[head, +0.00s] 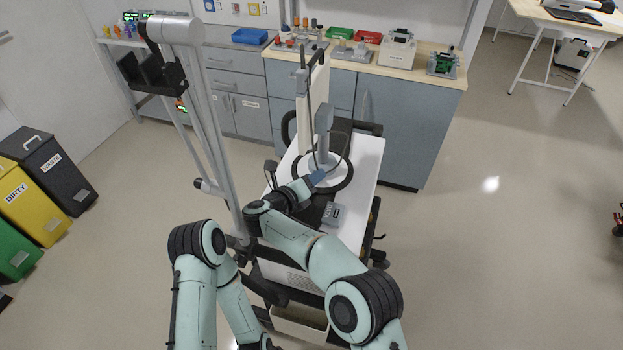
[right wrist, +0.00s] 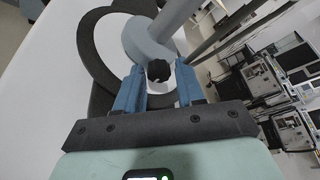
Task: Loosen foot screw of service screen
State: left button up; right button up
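The service screen (head: 316,92) stands upright on the white cart top (head: 366,165), seen nearly edge-on in the head view. Its grey post (head: 323,128) rises from a round foot. In the right wrist view the grey foot (right wrist: 140,40) shows with a black knobbed foot screw (right wrist: 158,70) at its near side. My right gripper (head: 319,176) is at the foot. Its blue fingers (right wrist: 158,76) stand apart on either side of the screw, with a visible gap; I see no contact. The screw is hidden in the head view. My left arm is low at the left, its gripper out of view.
A grey pole with an arm (head: 205,120) stands left of the cart. A small grey keypad device (head: 332,214) lies on the cart near my right forearm. Behind is a workbench (head: 420,110) with trays and devices. Bins (head: 52,170) stand far left.

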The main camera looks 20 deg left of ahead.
jog(key=shift+f, duration=0.1)
